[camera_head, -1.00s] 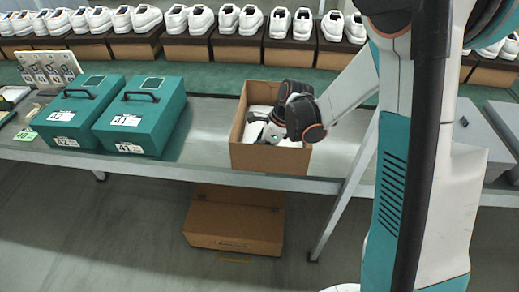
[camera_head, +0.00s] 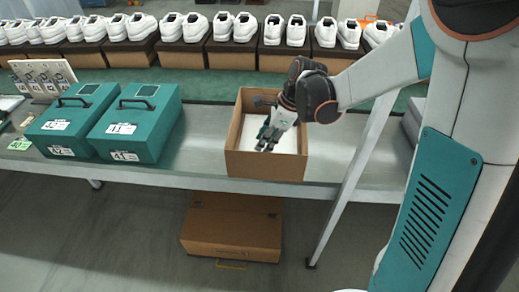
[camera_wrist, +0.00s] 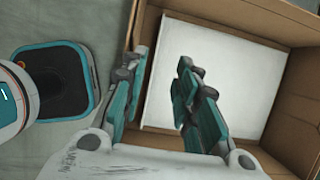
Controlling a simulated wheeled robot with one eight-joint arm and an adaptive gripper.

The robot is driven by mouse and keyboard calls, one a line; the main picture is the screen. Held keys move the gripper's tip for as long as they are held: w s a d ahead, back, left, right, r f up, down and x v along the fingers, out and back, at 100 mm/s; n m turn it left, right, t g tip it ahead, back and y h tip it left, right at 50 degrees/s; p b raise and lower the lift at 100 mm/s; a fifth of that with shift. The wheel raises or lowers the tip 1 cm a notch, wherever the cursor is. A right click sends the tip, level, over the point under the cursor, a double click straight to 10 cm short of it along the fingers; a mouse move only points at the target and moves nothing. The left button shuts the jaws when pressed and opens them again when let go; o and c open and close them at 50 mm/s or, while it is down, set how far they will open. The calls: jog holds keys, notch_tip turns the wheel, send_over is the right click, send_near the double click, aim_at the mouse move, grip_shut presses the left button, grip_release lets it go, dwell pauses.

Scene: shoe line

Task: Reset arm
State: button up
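My gripper (camera_head: 267,143) hangs over the open cardboard box (camera_head: 262,168) on the grey table. In the wrist view my gripper (camera_wrist: 163,75) has its two teal fingers apart with nothing between them. The inside of the cardboard box (camera_wrist: 270,35) is behind the fingers, with a white sheet or panel (camera_wrist: 235,80) at its bottom. My arm comes in from the right side of the head view.
Two teal cases (camera_head: 65,130) and (camera_head: 137,127) stand left of the box. White shoes (camera_head: 235,27) on boxes line the back. A closed brown box (camera_head: 230,230) lies below the table.

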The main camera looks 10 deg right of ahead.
jog(key=s+d+r+n+t+h, duration=0.2)
jog(key=s+r+n, duration=0.4)
jog(key=s+n, duration=0.4)
jog(key=s+d+r+n+t+h, duration=0.2)
jog(key=s+r+n, duration=0.4)
jog(key=s+n, duration=0.4)
jog(key=shift+d+r+n+t, duration=0.25)
jog(key=shift+d+n+t, duration=0.1)
jog(key=shift+n+t, duration=0.45)
